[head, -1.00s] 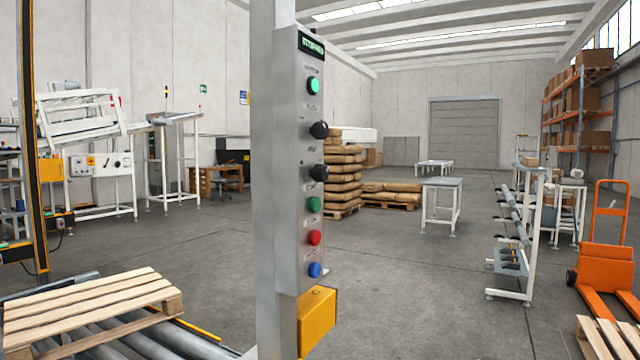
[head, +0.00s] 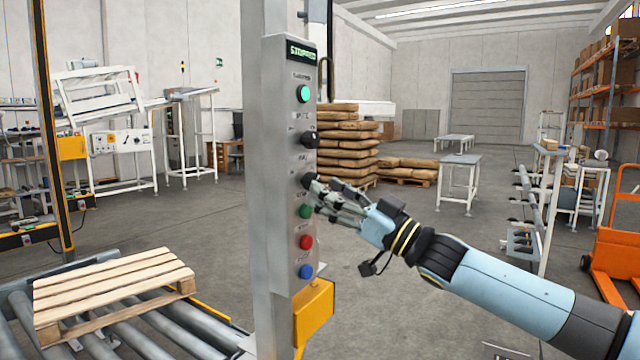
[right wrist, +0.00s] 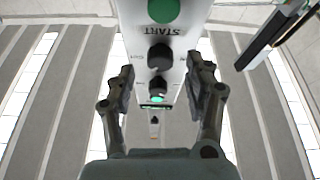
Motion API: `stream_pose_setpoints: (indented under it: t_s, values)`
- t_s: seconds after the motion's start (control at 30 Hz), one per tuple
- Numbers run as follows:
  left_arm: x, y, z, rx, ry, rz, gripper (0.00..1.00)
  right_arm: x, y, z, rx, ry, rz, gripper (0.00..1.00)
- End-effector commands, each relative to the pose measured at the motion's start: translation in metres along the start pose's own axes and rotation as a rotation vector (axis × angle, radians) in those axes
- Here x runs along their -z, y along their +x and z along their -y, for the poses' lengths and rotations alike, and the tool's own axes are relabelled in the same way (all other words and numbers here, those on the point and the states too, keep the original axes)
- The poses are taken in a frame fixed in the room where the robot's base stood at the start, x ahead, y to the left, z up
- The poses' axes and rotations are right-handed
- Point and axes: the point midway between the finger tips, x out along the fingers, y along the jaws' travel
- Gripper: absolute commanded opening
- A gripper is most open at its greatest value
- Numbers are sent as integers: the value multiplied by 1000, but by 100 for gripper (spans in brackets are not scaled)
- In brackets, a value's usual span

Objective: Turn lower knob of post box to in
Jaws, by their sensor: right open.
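The post box (head: 283,160) is a tall grey metal panel with a lit display reading "STOPPED". Its lower knob (head: 307,180) is black and sits below the black upper knob (head: 309,139). My right gripper (head: 318,193) is open, its fingertips close to the lower knob and partly covering it. In the right wrist view the panel appears upside down. There the lower knob (right wrist: 160,57) lies beyond and between the two spread fingers of the gripper (right wrist: 160,85); I see no contact. The knob's exact setting is too small to read. My left gripper is out of view.
Below the knobs are a green button (head: 305,211), a red button (head: 306,242) and a blue button (head: 306,272). A yellow box (head: 315,312) hangs at the panel's foot. A wooden pallet (head: 112,290) lies on rollers at left.

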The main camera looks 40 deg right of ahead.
Motion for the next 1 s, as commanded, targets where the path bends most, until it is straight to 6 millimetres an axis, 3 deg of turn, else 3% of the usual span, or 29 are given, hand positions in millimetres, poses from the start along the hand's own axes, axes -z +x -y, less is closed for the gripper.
stream_pose_setpoints:
  t_s: [0.2,0.53,0.93,1.0]
  values:
    - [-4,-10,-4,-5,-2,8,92,1,24,-1,-2,0,-1,53]
    - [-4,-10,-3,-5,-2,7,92,-1,26,0,-1,1,1,53]
    - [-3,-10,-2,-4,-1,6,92,-1,26,0,-1,0,1,1]
    - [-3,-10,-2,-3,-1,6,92,0,26,0,-1,0,1,0]
